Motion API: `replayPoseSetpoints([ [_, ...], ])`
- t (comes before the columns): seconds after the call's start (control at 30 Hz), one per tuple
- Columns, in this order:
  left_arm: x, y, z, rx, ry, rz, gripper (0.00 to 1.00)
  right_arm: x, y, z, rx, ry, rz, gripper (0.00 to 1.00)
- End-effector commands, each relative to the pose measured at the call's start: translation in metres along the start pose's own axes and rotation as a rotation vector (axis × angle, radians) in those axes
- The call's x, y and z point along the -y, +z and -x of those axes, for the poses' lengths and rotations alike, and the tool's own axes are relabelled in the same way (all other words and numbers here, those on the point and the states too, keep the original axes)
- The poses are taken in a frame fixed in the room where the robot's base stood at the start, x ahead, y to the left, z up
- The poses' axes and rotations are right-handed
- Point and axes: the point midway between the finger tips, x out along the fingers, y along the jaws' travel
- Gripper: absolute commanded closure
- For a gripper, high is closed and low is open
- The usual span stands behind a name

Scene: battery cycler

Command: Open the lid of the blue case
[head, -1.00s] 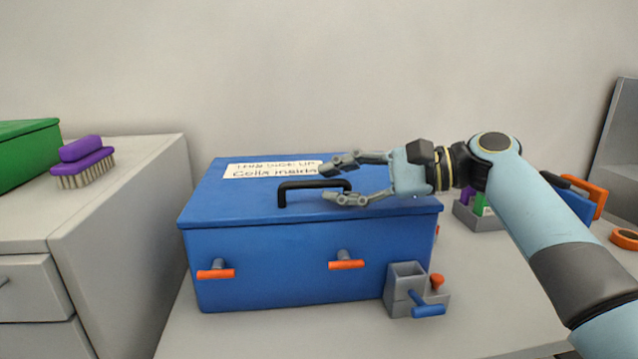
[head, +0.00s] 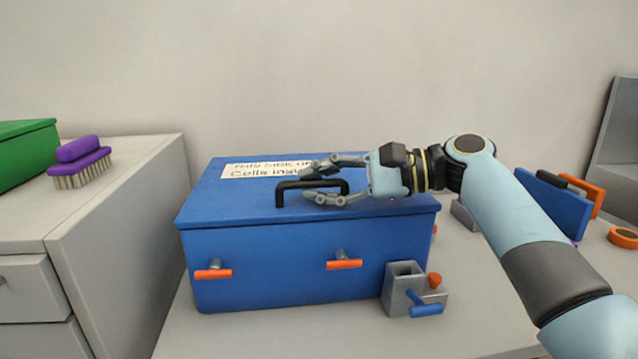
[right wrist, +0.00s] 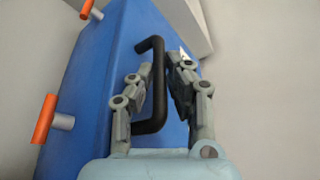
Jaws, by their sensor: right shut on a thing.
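The blue case (head: 300,265) stands on the grey table with its lid (head: 235,200) closed. A black bar handle (head: 289,184) stands up from the lid, and it also shows in the right wrist view (right wrist: 153,118). My right gripper (head: 307,184) reaches in from the right and is shut on the handle, with one finger on each side of it. In the right wrist view the gripper (right wrist: 157,70) has the handle between its fingers. A white label (head: 250,170) on the lid is partly hidden by a finger. My left gripper is not in view.
Two orange-handled latches (head: 213,273) (head: 344,264) are on the case front. A grey block with a blue lever (head: 403,285) stands at its front right corner. A purple brush (head: 82,165) lies on the left cabinet (head: 110,195). Blue and orange items (head: 553,205) stand at right.

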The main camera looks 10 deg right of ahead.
Motion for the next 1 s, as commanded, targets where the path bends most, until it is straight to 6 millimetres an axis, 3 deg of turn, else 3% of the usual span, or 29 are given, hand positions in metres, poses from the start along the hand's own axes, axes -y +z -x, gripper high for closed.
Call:
replayPoseSetpoints([
  [0.17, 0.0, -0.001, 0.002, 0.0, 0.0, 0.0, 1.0, 0.001, 0.001, 0.0, 0.0, 0.002, -0.002, 1.0],
  [0.37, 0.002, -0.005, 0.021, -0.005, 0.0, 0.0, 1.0, 0.016, 0.007, 0.003, 0.001, 0.014, -0.034, 1.0],
  [0.8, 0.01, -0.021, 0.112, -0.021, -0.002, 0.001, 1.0, 0.091, 0.028, 0.011, 0.002, 0.11, -0.266, 1.0],
  [1.0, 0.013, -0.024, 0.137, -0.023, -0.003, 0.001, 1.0, 0.127, 0.028, 0.011, 0.003, 0.163, -0.394, 1.0],
])
